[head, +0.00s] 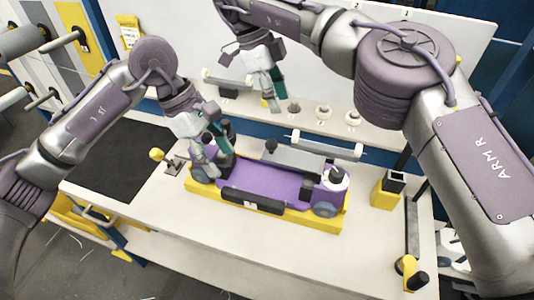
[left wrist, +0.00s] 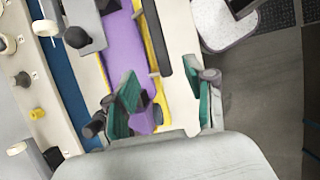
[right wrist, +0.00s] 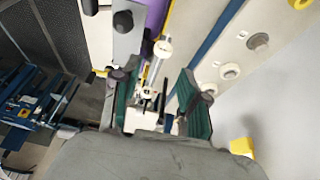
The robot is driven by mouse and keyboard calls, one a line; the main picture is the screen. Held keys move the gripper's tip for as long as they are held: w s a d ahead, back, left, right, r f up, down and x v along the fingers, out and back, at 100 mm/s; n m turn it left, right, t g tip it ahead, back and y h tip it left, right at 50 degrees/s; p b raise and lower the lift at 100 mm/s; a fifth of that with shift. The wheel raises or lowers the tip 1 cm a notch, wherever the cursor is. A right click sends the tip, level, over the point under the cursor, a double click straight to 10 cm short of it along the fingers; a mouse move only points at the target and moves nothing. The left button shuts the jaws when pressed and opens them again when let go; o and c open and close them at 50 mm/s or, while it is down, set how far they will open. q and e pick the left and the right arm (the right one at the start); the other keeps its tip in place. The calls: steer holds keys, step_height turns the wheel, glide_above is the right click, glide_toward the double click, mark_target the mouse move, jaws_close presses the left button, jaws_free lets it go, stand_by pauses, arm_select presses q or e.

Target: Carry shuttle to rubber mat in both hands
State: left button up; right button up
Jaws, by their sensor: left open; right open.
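The shuttle (head: 265,184) is a long purple body with dark end parts and wheels, sitting in a yellow cradle (head: 290,213) on the white table. My left gripper (head: 213,150) is open over the shuttle's left end; I cannot tell if it touches. In the left wrist view, the purple body (left wrist: 122,50) runs beyond and between the open green-padded fingers (left wrist: 165,100). My right gripper (head: 270,92) is open and raised near the back shelf, apart from the shuttle. The right wrist view shows a purple strip of it (right wrist: 156,14). The black rubber mat (head: 120,155) lies bare at the left.
A back shelf (head: 375,140) carries several small spools. A yellow-and-black block (head: 388,188) is at right. A yellow knob on a small lever (head: 157,154) stands between mat and shuttle.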

mark_target(245, 195)
arm_select(q)
steer(key=x, duration=1.3)
steer(key=shift+d+f, duration=0.1)
steer(key=shift+f, duration=0.2)
arm_select(e)
steer(key=x, duration=1.3)
steer(key=shift+w+d, duration=0.3)
steer(key=shift+d, duration=0.05)
arm_select(q)
steer(key=c, duration=0.6)
arm_select(e)
steer(key=c, duration=0.6)
arm_select(q)
jaws_close()
arm_select(e)
jaws_close()
arm_select(q)
steer(key=shift+r, duration=0.1)
